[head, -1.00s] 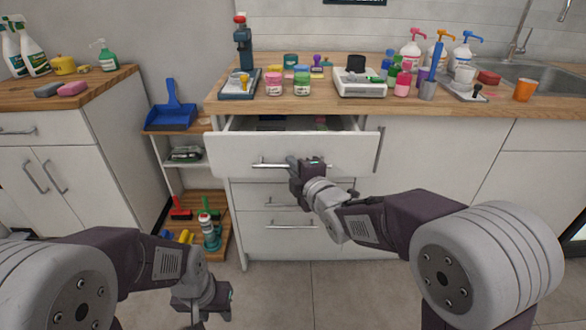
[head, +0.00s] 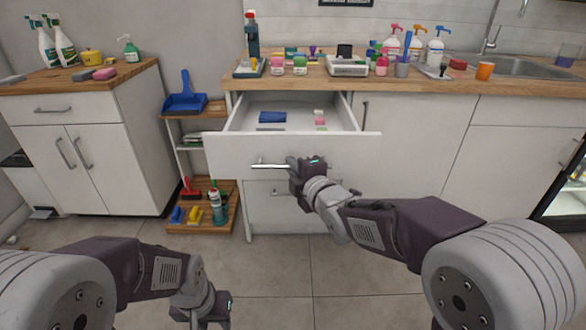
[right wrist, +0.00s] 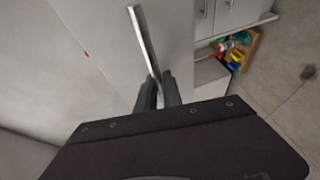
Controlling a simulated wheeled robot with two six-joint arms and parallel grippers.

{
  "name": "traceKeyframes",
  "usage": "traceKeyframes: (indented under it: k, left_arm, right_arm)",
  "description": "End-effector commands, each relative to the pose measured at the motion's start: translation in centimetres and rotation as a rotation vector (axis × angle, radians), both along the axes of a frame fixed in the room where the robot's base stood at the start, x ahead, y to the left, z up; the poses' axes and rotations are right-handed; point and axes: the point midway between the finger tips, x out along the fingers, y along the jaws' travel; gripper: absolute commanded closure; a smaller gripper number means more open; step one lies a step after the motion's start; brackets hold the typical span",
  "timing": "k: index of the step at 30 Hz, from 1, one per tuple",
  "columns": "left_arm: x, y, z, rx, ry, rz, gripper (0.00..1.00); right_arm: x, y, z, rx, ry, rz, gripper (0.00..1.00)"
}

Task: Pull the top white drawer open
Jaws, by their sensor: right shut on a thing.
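The top white drawer (head: 235,150) stands well out from the counter in the head view, its inside showing a blue item (head: 272,117) and small pink and white items (head: 320,123). Its bar handle (head: 262,166) runs across the front. My right gripper (head: 294,165) is shut on the right part of this handle. In the right wrist view the metal handle (right wrist: 142,40) passes between the two dark fingers (right wrist: 158,92). My left gripper (head: 212,318) hangs low at the bottom of the head view, away from the drawer; its fingers cannot be made out.
The floor (head: 300,265) before the drawers is clear.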

Motion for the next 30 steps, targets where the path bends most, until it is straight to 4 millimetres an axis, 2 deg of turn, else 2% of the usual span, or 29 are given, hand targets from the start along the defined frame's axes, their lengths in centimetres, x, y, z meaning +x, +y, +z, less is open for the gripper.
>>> traceKeyframes:
  k: [16,17,26,30]
  left_arm:
    - [0.01,0.00,-0.09,0.000,0.000,0.000,0.61]
    - [0.01,0.00,-0.08,0.000,0.000,0.000,0.61]
    - [0.00,0.00,-0.07,0.000,0.000,0.000,0.61]
    - [0.00,0.00,0.35,0.000,0.000,0.000,0.61]
  right_arm:
    - [0.02,-0.03,0.02,0.000,0.000,0.000,1.00]
    - [0.02,-0.03,0.02,0.000,0.000,-0.001,0.81]
    - [0.00,-0.02,0.06,0.000,-0.001,0.000,0.80]
    - [-0.87,-0.40,0.42,0.000,-0.001,0.000,0.80]
